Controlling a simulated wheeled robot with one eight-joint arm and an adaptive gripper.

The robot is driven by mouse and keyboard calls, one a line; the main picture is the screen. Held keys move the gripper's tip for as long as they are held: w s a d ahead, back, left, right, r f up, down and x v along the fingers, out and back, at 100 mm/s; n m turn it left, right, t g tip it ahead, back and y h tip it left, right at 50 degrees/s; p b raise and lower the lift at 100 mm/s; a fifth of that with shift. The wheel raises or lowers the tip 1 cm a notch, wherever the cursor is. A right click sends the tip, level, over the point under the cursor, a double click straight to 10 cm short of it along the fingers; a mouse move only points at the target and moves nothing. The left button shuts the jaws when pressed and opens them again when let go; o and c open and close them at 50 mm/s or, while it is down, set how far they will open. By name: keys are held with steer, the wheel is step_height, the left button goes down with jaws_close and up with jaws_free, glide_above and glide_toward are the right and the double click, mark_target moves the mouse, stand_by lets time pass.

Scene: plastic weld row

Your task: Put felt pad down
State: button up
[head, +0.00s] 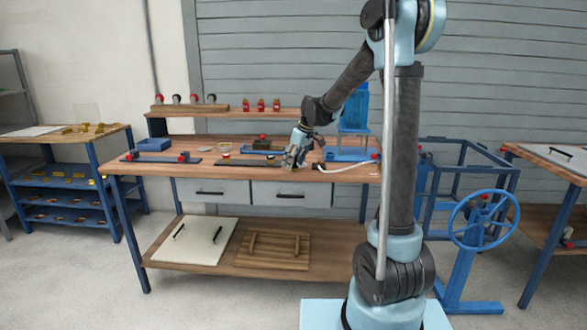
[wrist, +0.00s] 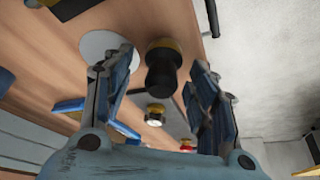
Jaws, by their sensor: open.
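In the wrist view a flat pale round disc (wrist: 98,43), which looks like the felt pad, lies on the wooden bench top (wrist: 45,50). My left finger covers part of its lower edge. My gripper (wrist: 160,85) is open, its two fingers well apart. A black and yellow knob-like thing (wrist: 163,68) shows in the gap between them, with clear space on both sides. In the head view my gripper (head: 291,160) is low over the front edge of the workbench (head: 215,171). I cannot make out the pad there.
A pale hose (head: 345,166) curves along the bench right of my gripper. Red-knobbed blue fixtures (head: 184,157) and a dark strip (head: 232,163) lie to the left. A raised shelf (head: 235,111) runs behind. A blue handwheel (head: 480,217) stands at the right.

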steer(key=shift+a+f, duration=0.1)
steer(key=shift+f, duration=0.1)
steer(key=c, duration=1.2)
steer(key=shift+o, duration=0.2)
